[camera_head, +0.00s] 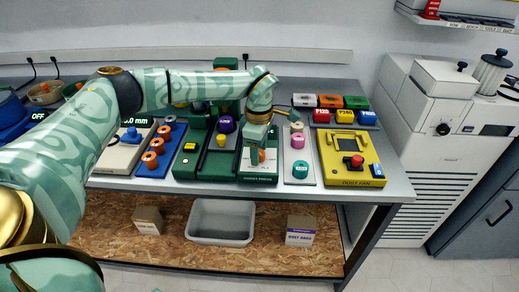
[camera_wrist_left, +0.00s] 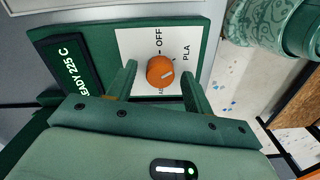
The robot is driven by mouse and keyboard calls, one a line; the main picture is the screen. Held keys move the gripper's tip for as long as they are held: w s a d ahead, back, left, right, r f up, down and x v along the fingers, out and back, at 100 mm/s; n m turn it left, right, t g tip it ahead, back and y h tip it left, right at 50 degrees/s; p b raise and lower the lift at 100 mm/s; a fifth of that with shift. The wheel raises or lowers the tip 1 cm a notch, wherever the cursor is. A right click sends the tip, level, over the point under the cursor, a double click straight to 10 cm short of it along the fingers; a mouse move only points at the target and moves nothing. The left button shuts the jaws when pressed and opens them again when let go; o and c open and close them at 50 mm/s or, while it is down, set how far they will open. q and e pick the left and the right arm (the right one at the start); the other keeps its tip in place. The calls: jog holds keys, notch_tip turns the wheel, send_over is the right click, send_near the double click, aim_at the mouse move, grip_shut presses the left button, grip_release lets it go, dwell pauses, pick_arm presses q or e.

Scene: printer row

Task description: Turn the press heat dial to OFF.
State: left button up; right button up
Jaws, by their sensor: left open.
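The press heat dial (camera_wrist_left: 161,71) is an orange round knob on a white plate in a green panel (camera_wrist_left: 205,30). OFF and PLA are printed around it; another label below it is partly hidden. Its white mark lies right of the knob's middle, toward the right finger and not at OFF. My left gripper (camera_wrist_left: 159,68) is open, its fingers on either side of the dial; I cannot tell whether they touch it. In the head view the gripper (camera_head: 259,137) points down over the dial (camera_head: 262,156), partly covering its panel. My right gripper is out of view.
A display (camera_wrist_left: 70,68) beside the dial reads READY 225 C. On the bench, a grey strip with a pink knob (camera_head: 299,140) and a yellow dust fan (camera_head: 345,175) stand to the right.

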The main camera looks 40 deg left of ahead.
pick_arm(q)
jog(key=c, duration=1)
jog(key=shift+o, duration=0.2)
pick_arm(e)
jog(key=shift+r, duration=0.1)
pick_arm(q)
jog(key=shift+r+n+p, duration=0.25)
jog(key=shift+n+p, duration=0.35)
jog(key=shift+p, duration=0.25)
jog(key=n+p, duration=0.8)
jog(key=shift+f+n+p, duration=0.1)
jog(key=shift+n+p, duration=0.65)
jog(key=shift+n, duration=0.55)
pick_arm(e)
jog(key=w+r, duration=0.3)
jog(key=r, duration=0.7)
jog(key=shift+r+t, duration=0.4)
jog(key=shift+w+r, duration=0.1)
